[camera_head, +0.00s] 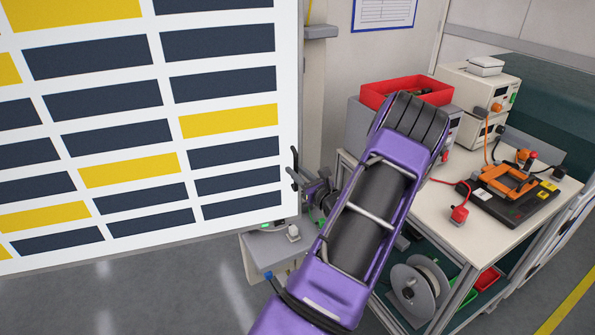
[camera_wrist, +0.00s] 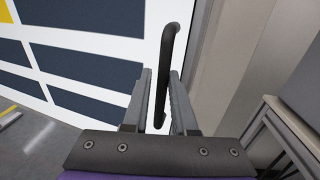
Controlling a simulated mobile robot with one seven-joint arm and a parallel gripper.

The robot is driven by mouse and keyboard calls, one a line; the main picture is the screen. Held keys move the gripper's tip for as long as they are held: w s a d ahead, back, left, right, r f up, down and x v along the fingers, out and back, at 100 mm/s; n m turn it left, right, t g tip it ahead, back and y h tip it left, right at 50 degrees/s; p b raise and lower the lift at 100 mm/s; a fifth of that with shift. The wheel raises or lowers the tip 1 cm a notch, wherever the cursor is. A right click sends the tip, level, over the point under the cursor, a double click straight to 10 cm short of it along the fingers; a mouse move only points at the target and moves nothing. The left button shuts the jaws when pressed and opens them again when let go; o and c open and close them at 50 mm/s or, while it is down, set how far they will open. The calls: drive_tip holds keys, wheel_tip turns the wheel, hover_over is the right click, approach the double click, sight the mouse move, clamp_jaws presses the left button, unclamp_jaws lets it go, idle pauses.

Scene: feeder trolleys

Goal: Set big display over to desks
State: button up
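The big display (camera_head: 150,130) is a large white board with dark blue and yellow rectangles, filling the left of the head view; its right part also shows in the wrist view (camera_wrist: 85,65). A black bar handle (camera_wrist: 166,70) stands on its right edge; in the head view the handle (camera_head: 294,168) is small and partly hidden by my arm. My gripper (camera_wrist: 160,95) has its two grey fingers on either side of the handle, with a narrow gap visible at each side. The fingers look open around the handle, not pressed on it.
A workbench (camera_head: 435,205) with a red bin (camera_head: 405,90), grey instruments (camera_head: 480,95) and an orange fixture (camera_head: 508,182) stands right of my arm. A cable reel (camera_head: 415,290) sits on its lower shelf. A low grey cabinet (camera_head: 270,250) stands near the display's lower right corner. The floor at lower left is clear.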

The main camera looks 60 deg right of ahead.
drive_tip(key=shift+o, duration=0.5)
drive_tip(key=shift+w+a, duration=0.1)
drive_tip(key=shift+a, duration=0.2)
drive_tip(key=shift+d, duration=0.1)
drive_tip(key=v, duration=1.7)
drive_tip(key=shift+s, duration=0.25)
